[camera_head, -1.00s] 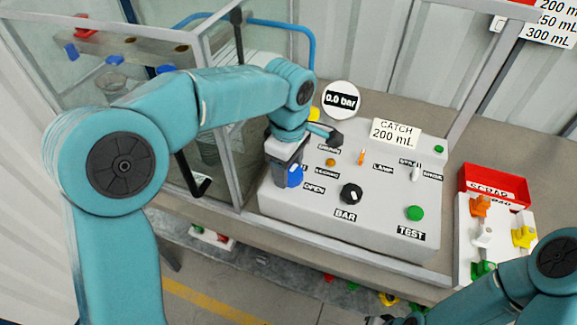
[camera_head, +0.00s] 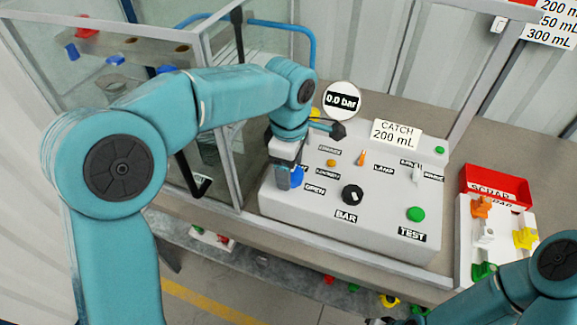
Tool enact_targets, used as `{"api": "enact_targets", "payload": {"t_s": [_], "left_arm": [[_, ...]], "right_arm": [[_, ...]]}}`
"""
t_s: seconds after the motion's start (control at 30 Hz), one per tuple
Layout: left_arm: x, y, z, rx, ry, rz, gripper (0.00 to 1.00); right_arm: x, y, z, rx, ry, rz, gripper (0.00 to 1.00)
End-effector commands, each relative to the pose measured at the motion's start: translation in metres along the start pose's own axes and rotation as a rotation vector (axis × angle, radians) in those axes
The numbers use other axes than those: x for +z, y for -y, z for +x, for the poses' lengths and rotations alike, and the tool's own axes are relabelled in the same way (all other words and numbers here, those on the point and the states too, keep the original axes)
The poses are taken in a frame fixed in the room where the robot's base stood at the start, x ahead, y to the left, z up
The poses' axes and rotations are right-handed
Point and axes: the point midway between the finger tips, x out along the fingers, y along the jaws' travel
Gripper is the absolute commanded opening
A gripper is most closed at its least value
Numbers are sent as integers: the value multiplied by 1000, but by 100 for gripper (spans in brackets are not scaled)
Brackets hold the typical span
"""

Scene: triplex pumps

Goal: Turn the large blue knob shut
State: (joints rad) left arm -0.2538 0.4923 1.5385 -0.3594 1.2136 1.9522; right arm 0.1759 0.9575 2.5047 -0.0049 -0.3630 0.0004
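The large blue knob (camera_head: 296,177) sits at the left front of the grey control box, beside the OPEN label (camera_head: 315,190). My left gripper (camera_head: 284,180) points down at the knob from above and overlaps its left side in the picture. Its fingers are partly hidden, so I cannot tell whether they grip the knob or only stand beside it. My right arm (camera_head: 555,258) enters at the bottom right corner; its gripper is mostly cut off by the lower edge.
The control box (camera_head: 385,225) carries a black BAR knob (camera_head: 352,194), a green TEST button (camera_head: 416,214) and a gauge reading 0.0 bar (camera_head: 342,101). A glass enclosure (camera_head: 160,95) stands left. A red SCRAP tray (camera_head: 495,186) and a white rack with coloured parts (camera_head: 470,250) are right.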

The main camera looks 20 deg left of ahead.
Motion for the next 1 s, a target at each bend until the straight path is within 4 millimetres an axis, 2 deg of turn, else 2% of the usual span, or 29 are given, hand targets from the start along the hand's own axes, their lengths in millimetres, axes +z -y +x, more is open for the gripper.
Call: {"api": "enact_targets", "payload": {"t_s": [0.33,0.47,0.57,0.8,1.0], "left_arm": [[-1,1,0,-6,-4,3,82],[0,0,-12,-4,-3,4,82],[0,0,-34,-2,-3,3,82],[1,0,-100,-1,-2,3,82],[1,0,-142,-2,-2,2,82]], "right_arm": [[0,0,0,0,0,0,0],[0,0,-1,0,0,0,0],[0,1,-3,0,0,0,0],[0,4,-12,0,0,0,0],[0,7,-20,0,0,0,0]]}}
